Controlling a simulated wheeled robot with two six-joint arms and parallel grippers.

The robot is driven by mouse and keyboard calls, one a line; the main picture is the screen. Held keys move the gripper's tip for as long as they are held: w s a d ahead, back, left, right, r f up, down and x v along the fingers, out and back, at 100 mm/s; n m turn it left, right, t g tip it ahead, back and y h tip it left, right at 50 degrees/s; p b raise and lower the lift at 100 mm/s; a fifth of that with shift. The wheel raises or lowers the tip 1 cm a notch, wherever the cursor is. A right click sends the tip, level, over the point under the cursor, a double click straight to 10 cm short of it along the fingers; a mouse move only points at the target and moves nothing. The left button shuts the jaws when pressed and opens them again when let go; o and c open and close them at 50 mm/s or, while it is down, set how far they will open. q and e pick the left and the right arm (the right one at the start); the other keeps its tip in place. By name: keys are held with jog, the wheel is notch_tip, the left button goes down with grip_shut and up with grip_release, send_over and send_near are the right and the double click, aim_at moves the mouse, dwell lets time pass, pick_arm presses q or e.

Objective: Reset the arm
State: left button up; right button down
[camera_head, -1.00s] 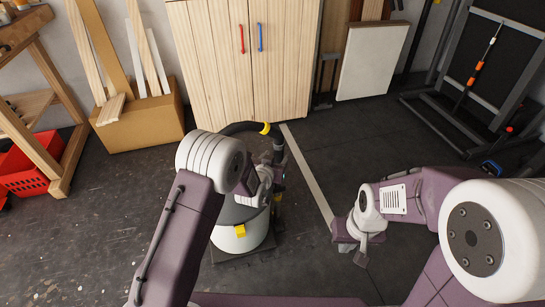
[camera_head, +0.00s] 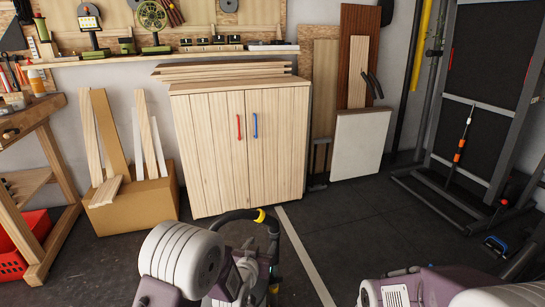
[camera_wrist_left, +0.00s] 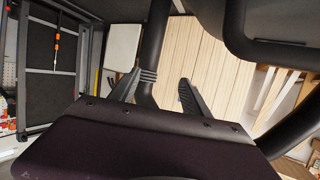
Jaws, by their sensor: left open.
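My left arm comes in low in the head view, with its gripper (camera_head: 266,264) small and partly mixed with a black hose behind it. In the left wrist view the left gripper (camera_wrist_left: 158,92) has its two dark fingers spread apart. Nothing is held between them. The black hose passes close by the fingers in that view; I cannot tell whether they touch it. My right arm shows only at the bottom right of the head view, and its gripper is out of frame.
A black hose with a yellow band (camera_head: 259,215) arches near my left gripper. A wooden cabinet (camera_head: 240,150) stands behind, with a cardboard box (camera_head: 130,207) to its left. A white panel (camera_head: 360,143) leans at the wall. A dark rack (camera_head: 480,120) stands right.

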pick_arm(q)
jog(key=s+a+r+n+y+p, duration=0.2)
jog(key=a+r, duration=0.8)
jog(key=s+a+f+g, duration=0.1)
jog(key=s+f+g, duration=0.3)
jog(key=s, duration=0.5)
jog(key=s+a+f+g+y, duration=0.1)
jog(key=s+a+f+g, duration=0.2)
jog(key=s, duration=0.5)
jog(key=s+f+g, duration=0.4)
jog(key=s+g, duration=0.1)
jog(key=s, duration=0.4)
notch_tip(320, 180, up, 38)
jog(key=p, duration=3.8)
jog(key=shift+n, duration=0.4)
jog(key=shift+d+r, duration=0.1)
